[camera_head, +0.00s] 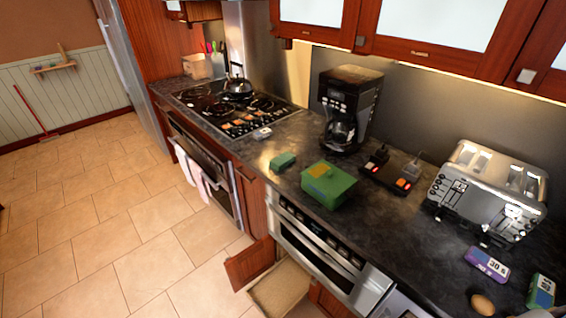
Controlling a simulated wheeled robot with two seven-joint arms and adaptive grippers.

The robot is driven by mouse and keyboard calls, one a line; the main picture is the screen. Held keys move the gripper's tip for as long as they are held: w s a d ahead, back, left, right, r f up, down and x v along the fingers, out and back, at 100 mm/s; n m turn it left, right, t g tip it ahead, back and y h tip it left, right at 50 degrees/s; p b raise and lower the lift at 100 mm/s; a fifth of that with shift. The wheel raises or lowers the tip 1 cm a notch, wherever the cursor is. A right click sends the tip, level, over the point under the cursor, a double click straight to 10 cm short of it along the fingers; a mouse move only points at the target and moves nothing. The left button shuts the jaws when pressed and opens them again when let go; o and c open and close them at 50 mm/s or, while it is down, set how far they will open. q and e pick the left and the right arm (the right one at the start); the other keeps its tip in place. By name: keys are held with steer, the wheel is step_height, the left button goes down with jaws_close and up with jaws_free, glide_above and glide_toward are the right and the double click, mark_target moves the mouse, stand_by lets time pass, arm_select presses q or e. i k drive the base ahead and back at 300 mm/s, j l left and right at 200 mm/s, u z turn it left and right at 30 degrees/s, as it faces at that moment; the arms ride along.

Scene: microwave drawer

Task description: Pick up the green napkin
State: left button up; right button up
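A small flat green piece (283,161) lies on the dark countertop left of the larger green box (329,185), which has a yellow-orange patch on top. A third green item (541,291) with a pale label is at the lower right. I cannot tell for certain which is the napkin; the small flat piece looks most like folded cloth. Neither of my grippers is in view.
A coffee maker (349,105), a black device with red lights (390,172) and a steel toaster (488,190) stand behind. A purple packet (487,265) and an egg (483,304) lie at the right.

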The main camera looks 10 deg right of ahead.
mark_target(284, 160)
steer(key=i+j+u, duration=0.1)
steer(key=i+j, duration=1)
